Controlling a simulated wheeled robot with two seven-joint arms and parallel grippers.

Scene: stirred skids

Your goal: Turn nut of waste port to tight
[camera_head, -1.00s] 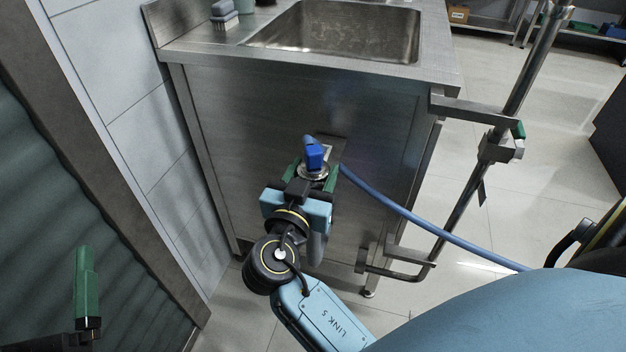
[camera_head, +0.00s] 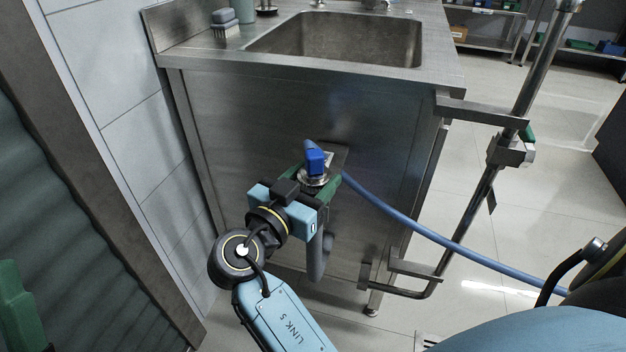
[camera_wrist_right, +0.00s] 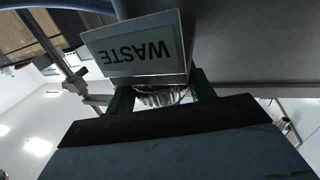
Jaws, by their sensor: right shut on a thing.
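The nut (camera_head: 313,178) of the waste port is a ribbed metal ring below a blue hose fitting (camera_head: 315,160) on the sink cabinet's front. It also shows in the right wrist view (camera_wrist_right: 160,97), under an upside-down sign reading WASTE (camera_wrist_right: 138,50). My right gripper (camera_head: 314,184) is shut on the nut, with a green finger on each side of it in the wrist view. The near finger hides part of the nut. One green finger of my left gripper (camera_head: 20,310) shows at the lower left edge, away from the port; its opening cannot be judged.
A blue hose (camera_head: 420,229) runs from the fitting to the lower right. A grey pipe (camera_head: 317,255) hangs below the port. The steel cabinet (camera_head: 270,110) carries a sink (camera_head: 340,38). A metal post (camera_head: 500,150) with brackets stands on the right. A tiled wall (camera_head: 110,100) is at left.

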